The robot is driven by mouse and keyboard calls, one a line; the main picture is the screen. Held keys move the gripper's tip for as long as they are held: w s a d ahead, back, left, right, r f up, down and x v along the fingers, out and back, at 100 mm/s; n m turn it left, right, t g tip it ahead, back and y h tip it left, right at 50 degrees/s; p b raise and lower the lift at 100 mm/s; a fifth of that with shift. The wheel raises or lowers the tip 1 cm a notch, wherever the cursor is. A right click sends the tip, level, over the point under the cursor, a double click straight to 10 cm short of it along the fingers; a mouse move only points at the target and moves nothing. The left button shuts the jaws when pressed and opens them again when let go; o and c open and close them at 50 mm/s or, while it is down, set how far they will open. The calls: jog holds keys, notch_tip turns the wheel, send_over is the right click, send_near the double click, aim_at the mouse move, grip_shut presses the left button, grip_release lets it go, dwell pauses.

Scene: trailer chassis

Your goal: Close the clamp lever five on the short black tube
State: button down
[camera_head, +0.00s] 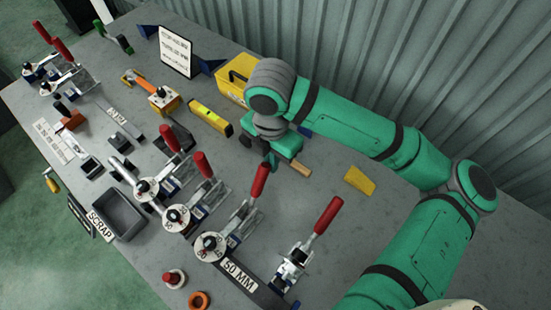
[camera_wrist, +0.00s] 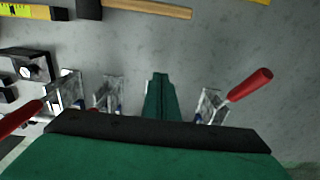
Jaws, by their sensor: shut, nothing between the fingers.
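Several toggle clamps with red levers stand along the table in the head view. One lever (camera_head: 260,180) and one lever (camera_head: 327,215) stick up at the front right; two more, a lever (camera_head: 203,165) and a lever (camera_head: 175,140), are further left. Their numbers are too small to read, so I cannot tell which is five. My gripper (camera_head: 272,160) is shut and empty above the table behind the clamps. In the wrist view, its tip (camera_wrist: 160,78) sits between clamps; a red lever (camera_wrist: 250,85) is at right.
A wooden-handled hammer (camera_wrist: 150,9), a yellow level (camera_head: 211,118) and a yellow block (camera_head: 360,180) lie behind the clamps. A grey scrap bin (camera_head: 118,213) and an orange ring (camera_head: 199,300) are near the front edge. A corrugated wall (camera_head: 430,70) bounds the back.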

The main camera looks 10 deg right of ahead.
aim_at(260, 175)
jog(key=shift+s+a+r, duration=0.3)
jog(key=shift+a, duration=0.15)
jog(key=shift+s+a+r, duration=0.3)
jog(key=shift+s+a, duration=0.25)
jog(key=shift+a, duration=0.1)
jog(key=shift+s+a+r, duration=0.3)
jog(key=shift+s+a, duration=0.2)
jog(key=shift+a, duration=0.15)
jog(key=shift+s+a, duration=0.1)
jog(key=shift+s+a+r, duration=0.15)
jog(key=shift+s+a, duration=0.35)
jog(key=shift+a, duration=0.15)
notch_tip(260, 175, up, 8)
dwell(0.5)
jog(key=shift+d, duration=0.15)
jog(key=shift+a, duration=0.2)
